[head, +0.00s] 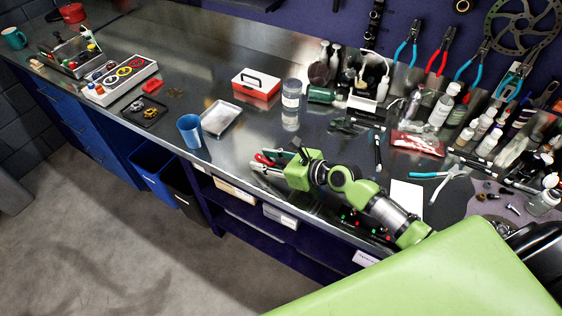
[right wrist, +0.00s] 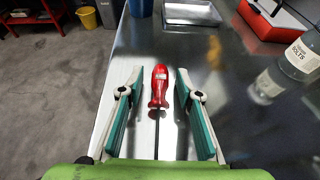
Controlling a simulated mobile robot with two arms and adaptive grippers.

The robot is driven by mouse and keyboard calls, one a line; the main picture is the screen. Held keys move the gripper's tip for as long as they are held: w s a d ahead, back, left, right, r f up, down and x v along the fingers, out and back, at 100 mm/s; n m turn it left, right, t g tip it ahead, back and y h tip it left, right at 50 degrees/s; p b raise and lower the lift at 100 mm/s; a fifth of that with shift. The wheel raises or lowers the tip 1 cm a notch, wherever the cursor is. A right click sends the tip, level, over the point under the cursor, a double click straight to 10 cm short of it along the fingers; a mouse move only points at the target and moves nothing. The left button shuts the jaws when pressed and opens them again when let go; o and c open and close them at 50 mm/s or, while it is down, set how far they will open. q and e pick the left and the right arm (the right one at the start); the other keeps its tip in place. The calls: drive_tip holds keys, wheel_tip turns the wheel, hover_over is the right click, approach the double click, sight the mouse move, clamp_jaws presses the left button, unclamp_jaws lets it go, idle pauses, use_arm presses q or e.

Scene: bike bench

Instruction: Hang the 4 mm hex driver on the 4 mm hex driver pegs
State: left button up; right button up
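A driver with a red handle and a thin dark shaft (right wrist: 159,80) lies near the front edge of the metal bench; I cannot read its size. In the right wrist view it lies between the two fingers of my right gripper (right wrist: 159,98), with visible gaps on both sides and its shaft pointing toward the palm. My right gripper also shows in the head view (head: 258,165), low at the bench's front edge, open. A bit of red handle shows beside its fingers there. I cannot make out the 4 mm hex driver pegs. My left gripper is not in view.
A blue cup (head: 190,131) and a metal tray (head: 220,118) stand left of my right gripper. A clear jar (head: 291,100) and a red-and-white box (head: 256,88) stand behind. Bottles crowd the right side. Pliers (head: 440,52) hang on the purple back wall.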

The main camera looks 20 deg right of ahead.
drive_tip(key=shift+s+d, duration=0.1)
drive_tip(key=shift+s, duration=0.1)
drive_tip(key=b+v, duration=0.1)
drive_tip(key=v, duration=0.5)
drive_tip(key=b+v, duration=0.1)
drive_tip(key=v, duration=0.6)
drive_tip(key=shift+d+r, duration=0.25)
drive_tip(key=shift+r, duration=0.05)
drive_tip(key=shift+f, duration=0.1)
